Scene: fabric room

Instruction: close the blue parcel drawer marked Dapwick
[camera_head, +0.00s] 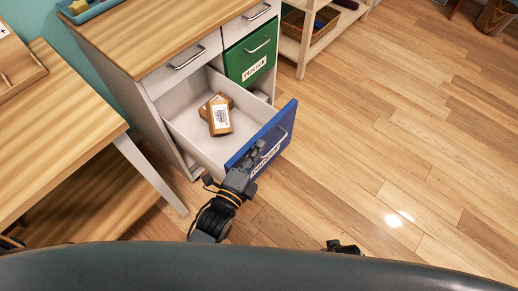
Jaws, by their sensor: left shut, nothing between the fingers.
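The blue drawer (283,131) is pulled out from the cabinet, its white tray showing. Its white label (267,160) is partly covered by my left gripper, so I cannot read the whole name. Two small brown parcels (219,121) with white labels lie inside, one partly over the other. My left gripper (256,152) is shut and empty at the outer face of the blue front, near its left end; I cannot tell whether it touches. A dark part of my right arm (343,247) shows at the bottom; its fingers cannot be made out.
A green drawer (250,55) above is shut, beside white drawers (182,66). A wooden table (55,125) stands close on the left. A wooden shelf (303,40) is behind. The wood floor (400,140) to the right is clear.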

